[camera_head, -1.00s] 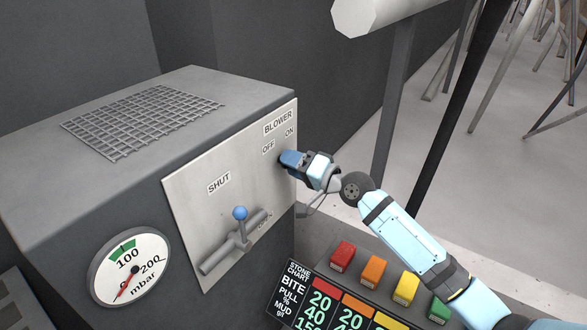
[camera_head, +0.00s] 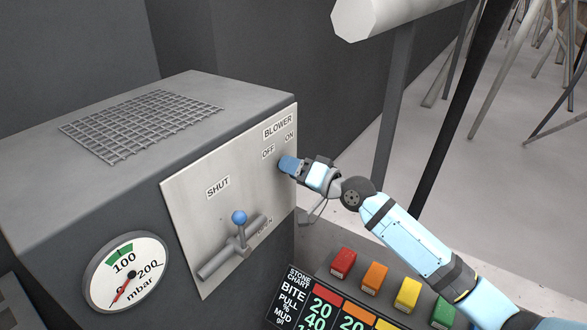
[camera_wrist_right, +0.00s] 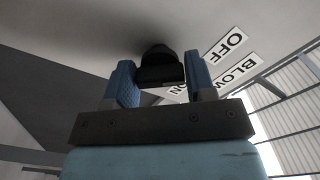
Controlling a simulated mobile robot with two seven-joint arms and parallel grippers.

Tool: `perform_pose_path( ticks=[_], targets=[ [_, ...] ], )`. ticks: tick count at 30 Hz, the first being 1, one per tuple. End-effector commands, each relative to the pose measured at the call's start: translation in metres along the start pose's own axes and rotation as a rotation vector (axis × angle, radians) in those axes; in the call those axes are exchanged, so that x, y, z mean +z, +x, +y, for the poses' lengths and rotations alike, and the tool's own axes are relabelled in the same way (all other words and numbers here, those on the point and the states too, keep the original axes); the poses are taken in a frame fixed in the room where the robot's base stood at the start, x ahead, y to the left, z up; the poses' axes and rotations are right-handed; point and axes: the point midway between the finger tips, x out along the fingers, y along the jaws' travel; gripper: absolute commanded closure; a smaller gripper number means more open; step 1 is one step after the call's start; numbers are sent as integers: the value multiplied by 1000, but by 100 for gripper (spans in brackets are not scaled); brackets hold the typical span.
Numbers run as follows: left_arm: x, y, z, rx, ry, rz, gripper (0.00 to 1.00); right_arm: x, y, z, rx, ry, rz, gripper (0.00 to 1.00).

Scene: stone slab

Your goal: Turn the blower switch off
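The blower switch (camera_wrist_right: 160,66) is a dark knob on the pale panel (camera_head: 200,215), below the BLOWER, OFF and ON labels. In the head view my right gripper (camera_head: 289,165) covers it at the panel's right edge. In the right wrist view the knob sits between the two blue fingers of my right gripper (camera_wrist_right: 160,80), filling the gap, and they look shut on it. The OFF label (camera_wrist_right: 227,44) shows right of the fingers, and the ON label is partly hidden behind the right finger. Which label the knob points to cannot be told. My left gripper is not in view.
A lever with a blue ball (camera_head: 239,217) stands on the same panel below the SHUT label. A round gauge (camera_head: 126,272) is on the box front. A pale pipe (camera_head: 380,14) is above.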

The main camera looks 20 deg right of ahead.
Motion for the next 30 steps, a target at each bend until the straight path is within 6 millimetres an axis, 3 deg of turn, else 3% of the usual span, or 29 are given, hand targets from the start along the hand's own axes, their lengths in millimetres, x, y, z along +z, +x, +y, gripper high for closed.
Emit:
perform_pose_path(
  ticks=[1, 3, 14, 17, 30],
  targets=[
    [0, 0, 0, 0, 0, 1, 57, 0, 0, 0, 1, 0, 0, 37],
    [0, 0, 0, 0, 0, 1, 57, 0, 0, 0, 0, 1, 0, 28],
    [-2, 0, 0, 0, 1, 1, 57, 0, -7, 1, 1, 2, 0, 28],
    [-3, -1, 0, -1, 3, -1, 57, 0, -21, 1, 3, 1, -1, 28],
    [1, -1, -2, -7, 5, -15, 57, 1, -116, 1, 3, -1, -4, 28]
  ],
)
